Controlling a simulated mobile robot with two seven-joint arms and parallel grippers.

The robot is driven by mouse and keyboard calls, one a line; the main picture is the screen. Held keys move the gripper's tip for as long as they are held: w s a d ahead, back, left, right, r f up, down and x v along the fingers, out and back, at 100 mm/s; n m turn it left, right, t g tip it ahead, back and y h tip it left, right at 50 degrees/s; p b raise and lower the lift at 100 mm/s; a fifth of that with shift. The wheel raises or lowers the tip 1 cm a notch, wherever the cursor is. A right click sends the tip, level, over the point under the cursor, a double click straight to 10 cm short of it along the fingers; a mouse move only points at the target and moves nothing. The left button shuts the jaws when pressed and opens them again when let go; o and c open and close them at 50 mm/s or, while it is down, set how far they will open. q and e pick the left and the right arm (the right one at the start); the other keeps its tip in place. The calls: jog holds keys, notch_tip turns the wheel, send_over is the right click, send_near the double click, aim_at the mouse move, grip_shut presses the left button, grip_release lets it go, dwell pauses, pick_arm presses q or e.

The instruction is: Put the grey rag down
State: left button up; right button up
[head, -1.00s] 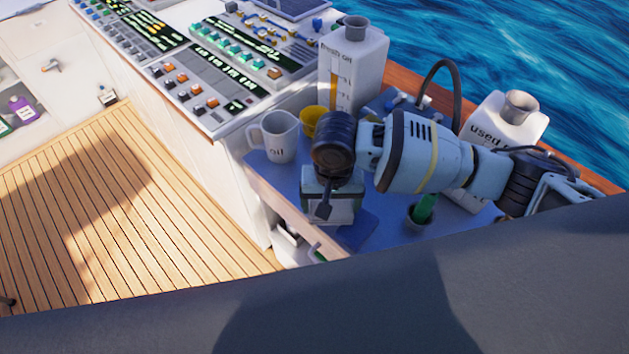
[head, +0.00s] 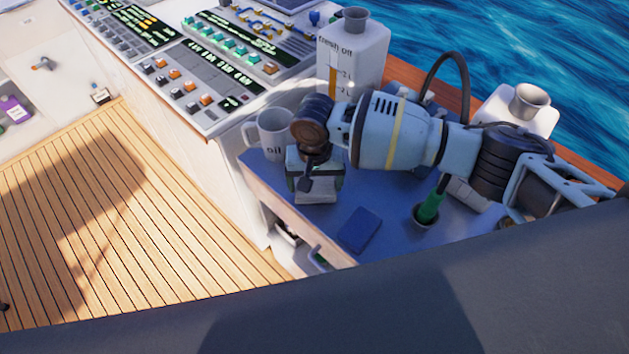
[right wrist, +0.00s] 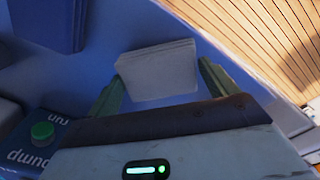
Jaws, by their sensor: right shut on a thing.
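The grey rag (head: 316,197) is a small folded, pale grey cloth. It shows below my right gripper (head: 315,180), over the blue worktop (head: 290,205) near its front left edge. In the right wrist view the rag (right wrist: 158,70) lies between the two green fingers of the right gripper (right wrist: 160,85), which is shut on it. I cannot tell whether the rag touches the worktop. My left gripper is not in view.
A folded blue cloth (head: 360,231) lies right of the rag. The white oil mug (head: 272,133) stands behind the gripper, with the fresh oil jug (head: 352,65) beyond. A green-handled thing (head: 431,205) stands in a round holder. Bare worktop lies around the blue cloth.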

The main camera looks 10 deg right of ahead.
aim_at(314, 186)
jog(key=shift+f, duration=0.35)
jog(key=o, duration=1.1)
jog(key=shift+r, duration=0.1)
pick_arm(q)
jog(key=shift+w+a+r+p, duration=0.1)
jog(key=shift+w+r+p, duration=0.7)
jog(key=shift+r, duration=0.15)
pick_arm(e)
notch_tip(314, 186, up, 12)
jog(key=shift+r, duration=0.1)
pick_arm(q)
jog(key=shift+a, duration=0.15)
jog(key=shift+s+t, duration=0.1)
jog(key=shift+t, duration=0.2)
pick_arm(e)
jog(key=shift+s+a, duration=0.1)
